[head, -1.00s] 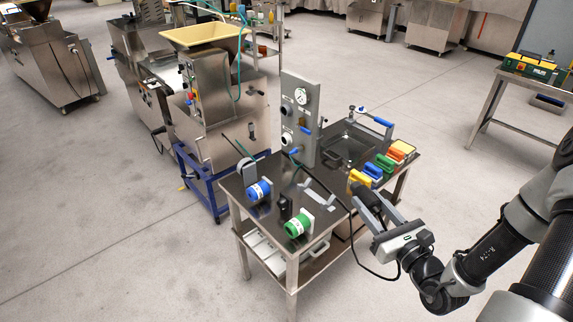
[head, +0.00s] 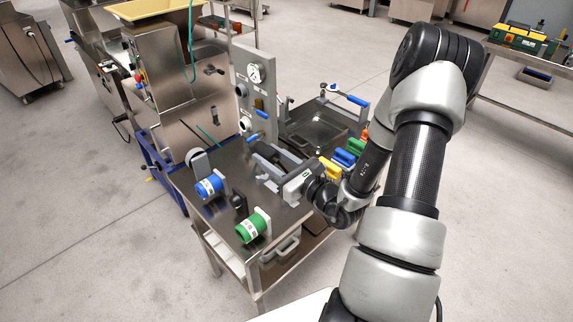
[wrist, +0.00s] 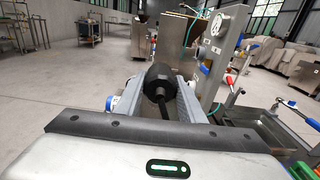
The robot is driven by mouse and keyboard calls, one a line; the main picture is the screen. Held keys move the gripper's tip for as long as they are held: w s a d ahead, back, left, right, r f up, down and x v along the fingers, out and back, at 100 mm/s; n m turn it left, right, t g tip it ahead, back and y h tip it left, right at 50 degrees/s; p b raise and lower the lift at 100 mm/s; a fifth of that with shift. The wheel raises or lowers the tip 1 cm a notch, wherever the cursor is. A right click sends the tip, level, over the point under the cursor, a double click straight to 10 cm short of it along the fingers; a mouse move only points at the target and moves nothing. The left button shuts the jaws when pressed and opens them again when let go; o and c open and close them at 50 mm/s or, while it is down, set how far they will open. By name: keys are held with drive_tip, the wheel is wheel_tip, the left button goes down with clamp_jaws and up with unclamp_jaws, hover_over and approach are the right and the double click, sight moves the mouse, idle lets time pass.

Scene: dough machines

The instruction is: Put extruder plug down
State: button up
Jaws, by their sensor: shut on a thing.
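My gripper (head: 266,160) is over the middle of the steel table, in front of the gauge panel. In the wrist view, its two grey fingers (wrist: 160,98) are shut on a black cylindrical piece with a narrower stem, which I take for the extruder plug (wrist: 158,76). The plug's round end points away from the wrist camera. In the head view, the fingers and wrist hide most of the plug. I cannot tell whether it touches the table.
The table (head: 222,235) also bears a blue reel (head: 208,188), a green reel (head: 253,228) and a small black block (head: 239,203). The gauge panel (head: 257,95) stands behind. A sink (head: 318,130) and several coloured-handled tools (head: 344,157) are to the right.

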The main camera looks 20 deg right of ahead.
drive_tip(key=w+d+f+m+t+h+b, duration=0.1)
drive_tip(key=w+d+f+m+h+b, duration=0.15)
drive_tip(key=d+f+b, duration=0.45)
drive_tip(key=w+d+f+m+h+b, duration=0.1)
drive_tip(key=w+d+f+h+b, duration=0.2)
drive_tip(key=d+f+b, duration=0.5)
drive_tip(key=f, duration=0.2)
drive_tip(key=d+f, duration=0.1)
drive_tip(key=f, duration=0.1)
drive_tip(key=d+f, duration=0.1)
drive_tip(key=f, duration=0.1)
drive_tip(key=shift+s, duration=0.1)
drive_tip(key=shift+f, duration=0.1)
drive_tip(key=shift+f, duration=0.2)
drive_tip(key=o, duration=1.1)
drive_tip(key=shift+o, duration=0.2)
drive_tip(key=shift+r, duration=0.1)
